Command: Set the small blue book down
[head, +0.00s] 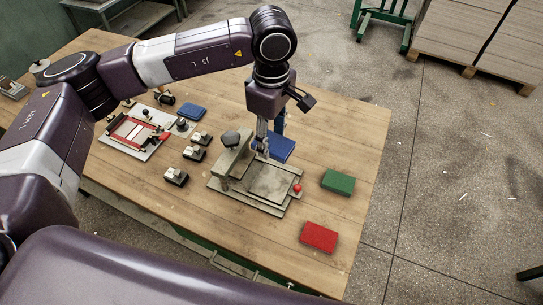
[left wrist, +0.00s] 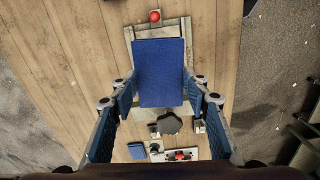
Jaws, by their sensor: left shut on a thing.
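A small blue book (head: 281,148) is held by my left gripper (head: 270,135), above the wooden table by the far side of the metal press. In the left wrist view the blue book (left wrist: 160,72) lies between the fingers of the left gripper (left wrist: 160,100), its flat cover facing the camera and covering much of the press. The gap beneath the book is hard to judge. Another blue book (head: 193,112) lies flat on the table further left; it also shows small in the left wrist view (left wrist: 136,151). My right gripper is not in view.
The press (head: 268,183) with a red knob stands mid-table. A green book (head: 338,182) and a red book (head: 319,237) lie to its right. A red-framed jig (head: 133,133) and several small blocks (head: 176,176) are to its left. The table's right end is partly clear.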

